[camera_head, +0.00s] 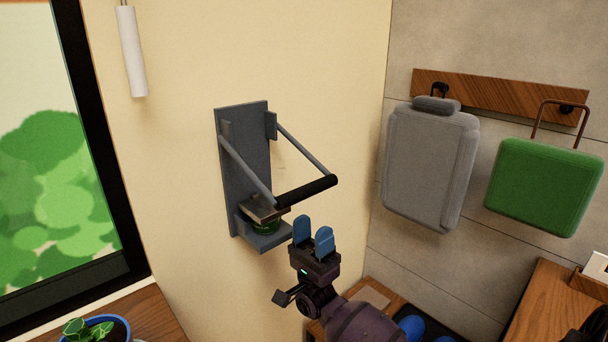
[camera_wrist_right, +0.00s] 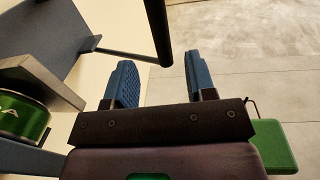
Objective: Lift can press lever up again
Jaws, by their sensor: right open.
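The can press (camera_head: 245,165) is a grey wall-mounted frame on the cream wall. Its lever has two thin grey arms and a black handle bar (camera_head: 306,191), swung down low in front of the press. A green can (camera_head: 266,225) sits in the press under the pressing plate; it also shows at the left of the right wrist view (camera_wrist_right: 22,115). My right gripper (camera_head: 313,234) has blue fingers, open and empty, just below the handle and apart from it. In the right wrist view the black handle (camera_wrist_right: 158,32) ends above the gap between the fingers (camera_wrist_right: 159,80). My left gripper is out of view.
A grey bag (camera_head: 428,165) and a green bag (camera_head: 545,186) hang from a wooden rail (camera_head: 495,95) on the right wall. A potted plant (camera_head: 95,330) stands at the lower left. A wooden surface (camera_head: 550,305) is at the lower right. The space right of the handle is clear.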

